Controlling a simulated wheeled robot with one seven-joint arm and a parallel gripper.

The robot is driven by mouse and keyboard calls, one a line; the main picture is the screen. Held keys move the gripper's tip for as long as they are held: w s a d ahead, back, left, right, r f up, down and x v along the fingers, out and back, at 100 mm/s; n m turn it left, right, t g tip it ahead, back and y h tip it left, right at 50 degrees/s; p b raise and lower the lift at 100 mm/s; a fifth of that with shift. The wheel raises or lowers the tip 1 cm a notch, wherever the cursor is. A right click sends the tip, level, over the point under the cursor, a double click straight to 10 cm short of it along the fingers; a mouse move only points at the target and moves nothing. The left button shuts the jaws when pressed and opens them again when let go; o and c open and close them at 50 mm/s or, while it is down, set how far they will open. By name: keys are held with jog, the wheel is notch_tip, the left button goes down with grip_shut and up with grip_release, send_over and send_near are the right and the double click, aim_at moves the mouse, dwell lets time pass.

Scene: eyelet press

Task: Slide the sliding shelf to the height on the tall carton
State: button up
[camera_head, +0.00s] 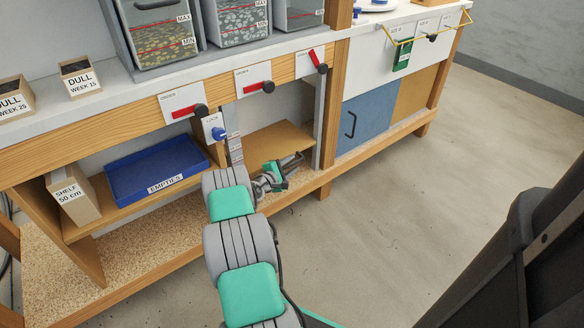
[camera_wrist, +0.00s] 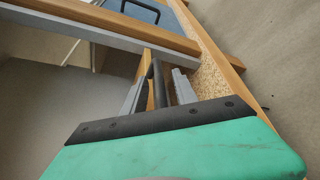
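The sliding shelf (camera_head: 268,141) is a plain wooden board in the right bay under the bench, beside a grey upright with a small label strip (camera_head: 234,148). A blue knob (camera_head: 219,133) sits under a LOCK label. The tall carton (camera_head: 73,197), marked "SHELF 50 cm", stands in the left bay. My gripper (camera_head: 294,161) is at the shelf's front. In the wrist view my gripper (camera_wrist: 159,92) has its fingers apart, with a dark bar (camera_wrist: 157,72) between them. Gaps show on both sides of the bar. Whether the bar belongs to the shelf is unclear.
A blue EMPTIES tray (camera_head: 157,168) lies left of the shelf's bay. Red levers (camera_head: 258,87) line the bench front above. A blue door (camera_head: 366,115) with a black handle is to the right. The floor (camera_head: 430,200) in front is clear.

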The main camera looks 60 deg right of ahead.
jog(key=shift+s+d+f, duration=0.1)
jog(key=shift+d, duration=0.35)
grip_shut()
jog(key=shift+s, duration=0.1)
dwell(1.0)
